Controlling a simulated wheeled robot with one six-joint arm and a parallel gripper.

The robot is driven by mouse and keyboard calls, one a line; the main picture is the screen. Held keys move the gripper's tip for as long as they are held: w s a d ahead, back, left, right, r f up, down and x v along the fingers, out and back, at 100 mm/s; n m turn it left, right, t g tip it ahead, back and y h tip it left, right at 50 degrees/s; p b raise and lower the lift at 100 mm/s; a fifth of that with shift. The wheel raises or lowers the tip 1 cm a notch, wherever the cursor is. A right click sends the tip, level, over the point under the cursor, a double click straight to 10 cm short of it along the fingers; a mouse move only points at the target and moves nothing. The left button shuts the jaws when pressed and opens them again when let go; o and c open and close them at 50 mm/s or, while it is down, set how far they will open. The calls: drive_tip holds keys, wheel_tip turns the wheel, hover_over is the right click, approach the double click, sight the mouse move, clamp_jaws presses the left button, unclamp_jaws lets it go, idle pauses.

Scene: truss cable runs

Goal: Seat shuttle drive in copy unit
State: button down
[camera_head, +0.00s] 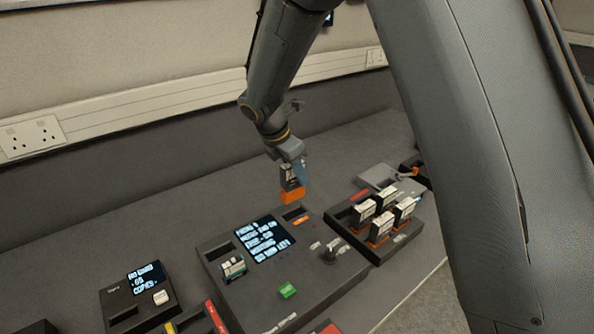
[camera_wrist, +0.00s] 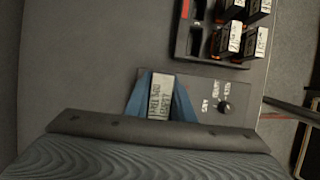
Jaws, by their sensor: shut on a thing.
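My gripper (camera_head: 293,170) is shut on the shuttle drive (camera_head: 291,196), a dark body with an orange lower end. In the wrist view my blue fingers (camera_wrist: 161,98) flank its white label (camera_wrist: 159,97), whose lower word looks like "EMPTY". The drive hangs upright just above the far edge of the copy unit (camera_head: 320,276), close to an orange-marked slot (camera_head: 297,214). From this angle I cannot tell whether it is apart from the slot. The copy unit has a lit screen (camera_head: 264,239), a knob (camera_head: 330,254), a green button (camera_head: 287,290) and a light-coloured module in its left bay (camera_head: 233,266).
A dark rack (camera_head: 387,243) holding several white-labelled drives stands to the right; it also shows at the top of the wrist view (camera_wrist: 215,65). A smaller unit with a screen (camera_head: 120,310) stands at left. A grey plate (camera_head: 378,175) lies behind the rack. The bench behind the copy unit is clear.

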sight(298, 189)
wheel_tip(298, 189, down, 4)
drive_tip(key=b, duration=0.3)
drive_tip(key=shift+r, duration=0.15)
drive_tip(key=shift+f, duration=0.8)
drive_tip(key=shift+d+f+p, duration=0.1)
drive_tip(key=shift+p, duration=0.25)
idle(0.4)
drive_tip(key=shift+f+b, duration=0.4)
drive_tip(key=shift+f, duration=1.65)
idle(2.0)
drive_tip(key=c, duration=1.1)
unclamp_jaws()
drive_tip(key=shift+r, duration=0.1)
